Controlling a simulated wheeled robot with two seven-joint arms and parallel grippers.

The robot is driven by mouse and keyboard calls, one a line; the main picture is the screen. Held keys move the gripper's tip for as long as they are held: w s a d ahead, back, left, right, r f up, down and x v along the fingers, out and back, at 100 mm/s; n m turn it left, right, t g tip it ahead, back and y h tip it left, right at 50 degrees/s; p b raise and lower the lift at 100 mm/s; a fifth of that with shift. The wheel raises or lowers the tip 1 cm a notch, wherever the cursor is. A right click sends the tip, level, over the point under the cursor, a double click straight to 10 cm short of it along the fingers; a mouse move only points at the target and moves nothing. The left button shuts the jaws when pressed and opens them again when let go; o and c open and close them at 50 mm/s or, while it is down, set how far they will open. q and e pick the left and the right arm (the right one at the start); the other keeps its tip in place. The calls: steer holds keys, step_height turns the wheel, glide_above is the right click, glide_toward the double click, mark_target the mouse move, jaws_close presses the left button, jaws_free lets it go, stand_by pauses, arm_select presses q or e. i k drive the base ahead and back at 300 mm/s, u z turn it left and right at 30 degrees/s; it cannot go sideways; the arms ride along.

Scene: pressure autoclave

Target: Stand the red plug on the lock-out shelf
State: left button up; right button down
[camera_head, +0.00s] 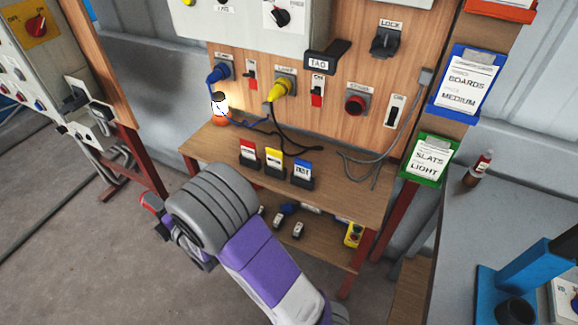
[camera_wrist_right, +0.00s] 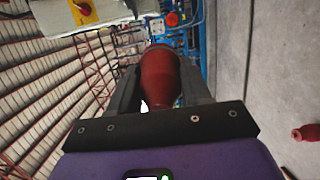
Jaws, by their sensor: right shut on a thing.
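The red plug (camera_wrist_right: 158,75) sits between the two dark fingers of my right gripper (camera_wrist_right: 160,90) in the right wrist view. In the head view a small red part of it (camera_head: 150,201) shows at the far end of my right gripper (camera_head: 163,214), which is partly hidden by my wrist. The gripper is left of the wooden bench, apart from it. The bench has an upper shelf (camera_head: 215,153) with red, yellow and blue card holders and a lower shelf (camera_head: 325,258) with small items. No label tells which is the lock-out shelf. My left gripper is not in view.
A lit lamp (camera_head: 220,108) stands at the upper shelf's left end. A blue plug (camera_head: 218,73) and a yellow plug (camera_head: 283,88) with cables are on the panel, beside a red-faced socket (camera_head: 355,104). The upper shelf's right part is bare except for a grey cable.

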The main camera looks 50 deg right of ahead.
mark_target(346, 194)
steer(key=z, duration=2.2)
steer(key=i, duration=0.35)
steer(key=u, duration=0.1)
